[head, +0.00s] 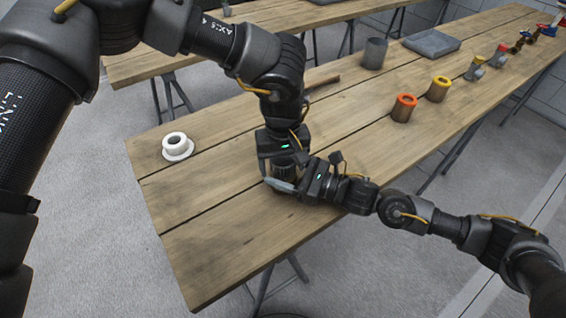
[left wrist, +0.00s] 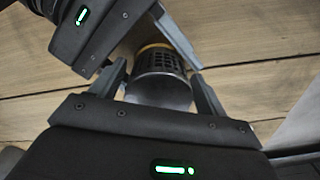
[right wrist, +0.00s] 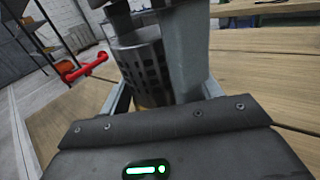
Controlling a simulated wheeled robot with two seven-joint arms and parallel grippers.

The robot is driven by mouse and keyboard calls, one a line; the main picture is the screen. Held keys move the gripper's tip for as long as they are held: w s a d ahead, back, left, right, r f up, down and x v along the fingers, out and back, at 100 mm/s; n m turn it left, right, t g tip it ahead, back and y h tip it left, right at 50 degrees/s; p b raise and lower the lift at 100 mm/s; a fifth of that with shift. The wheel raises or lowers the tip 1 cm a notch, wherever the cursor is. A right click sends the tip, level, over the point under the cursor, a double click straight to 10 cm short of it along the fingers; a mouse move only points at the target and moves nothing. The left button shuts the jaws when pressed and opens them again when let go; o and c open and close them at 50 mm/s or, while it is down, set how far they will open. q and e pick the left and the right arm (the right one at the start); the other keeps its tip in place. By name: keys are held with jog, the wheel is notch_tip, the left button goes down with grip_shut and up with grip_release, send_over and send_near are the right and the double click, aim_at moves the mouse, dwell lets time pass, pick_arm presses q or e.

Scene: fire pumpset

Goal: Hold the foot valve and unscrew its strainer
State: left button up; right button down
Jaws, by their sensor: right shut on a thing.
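The foot valve's strainer (left wrist: 160,78) is a silver, perforated cylinder with a brass-yellow ring beside it. It stands between my grippers at the near end of the wooden bench and also shows in the right wrist view (right wrist: 145,60). My left gripper (head: 284,170) comes down from above; its fingers straddle the strainer, open, with small gaps in the left wrist view. My right gripper (head: 288,185) comes in from the right, low over the bench, shut on the foot valve's brass-coloured body (right wrist: 150,101). Most of that body is hidden by the fingers.
A white flanged ring (head: 177,147) lies left on the bench. Orange-topped (head: 403,108) and yellow-topped (head: 438,90) cylinders, a grey cup (head: 375,53), a grey tray (head: 432,43) and several valves stand farther back. The bench's near left corner is clear.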

pick_arm(q)
jog(key=shift+w+r, duration=0.1)
notch_tip(320, 180, up, 4)
jog(key=shift+f, duration=0.15)
jog(key=shift+r, duration=0.35)
pick_arm(e)
jog(key=shift+c, duration=1.2)
grip_release()
